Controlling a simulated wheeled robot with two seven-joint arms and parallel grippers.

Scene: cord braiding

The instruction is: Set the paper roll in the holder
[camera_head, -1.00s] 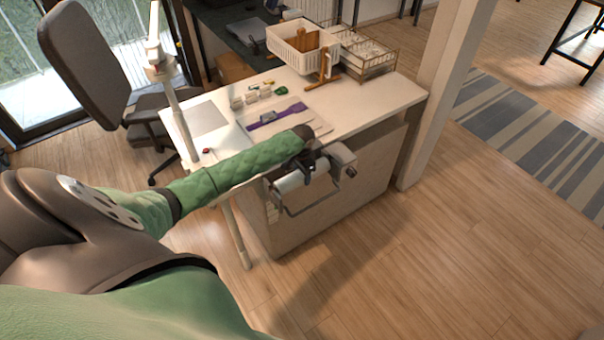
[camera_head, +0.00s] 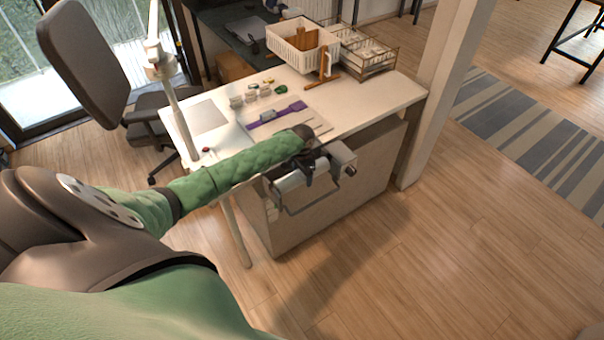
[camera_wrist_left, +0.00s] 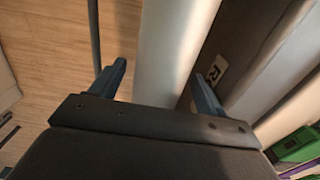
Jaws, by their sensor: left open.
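The holder (camera_head: 310,207), a metal frame with a thin bar loop, hangs at the desk's front edge in the head view. The pale paper roll (camera_head: 287,182) lies lengthwise at the holder, partly hidden by my left gripper (camera_head: 309,179). In the left wrist view the roll (camera_wrist_left: 172,50) is a smooth white cylinder passing between the two spread fingers of my left gripper (camera_wrist_left: 158,84). The fingers are open, one on each side of it, and I see no clear grip. How the roll's ends sit in the holder is hidden. My right gripper is not in view.
The white desk (camera_head: 385,100) carries a white basket (camera_head: 300,45), a wire tray (camera_head: 365,55) and a purple item (camera_head: 277,114). A cabinet (camera_head: 340,200) stands below the holder. A post (camera_head: 445,90) rises at right. The floor in front is clear.

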